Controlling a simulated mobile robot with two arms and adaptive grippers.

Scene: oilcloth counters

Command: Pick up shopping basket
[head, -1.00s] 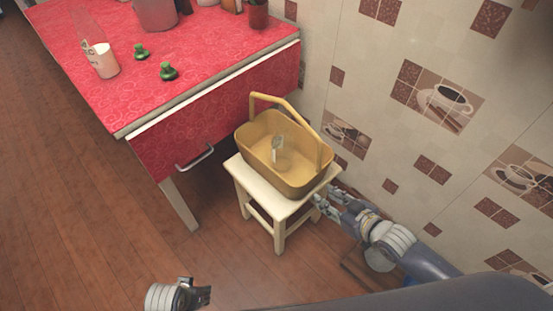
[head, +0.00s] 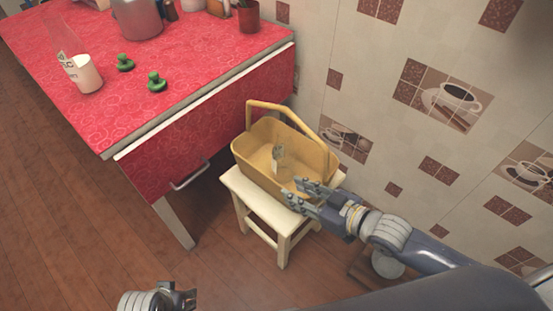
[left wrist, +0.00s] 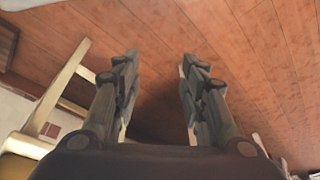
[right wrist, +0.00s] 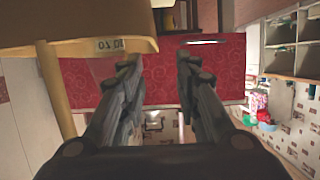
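The shopping basket (head: 252,152) is yellow with an upright arched handle (head: 285,109). It stands on a small cream stool (head: 249,201) between the red counter and the tiled wall. A small pale item (head: 278,157) shows inside it. My right gripper (head: 291,190) is open at the near right side of the basket, in front of its rim. In the right wrist view, the basket (right wrist: 105,47) is at upper left and nothing is between the open fingers (right wrist: 157,65). My left gripper (head: 194,297) is low in the head view. In the left wrist view its fingers (left wrist: 160,62) are apart and empty.
The red-covered counter (head: 120,45) holds a pot (head: 137,18), a glass with a white label (head: 86,73), two green objects (head: 156,82) and a red cup (head: 248,17). The tiled wall (head: 400,120) borders the basket. Wooden floor (head: 70,220) is open at left.

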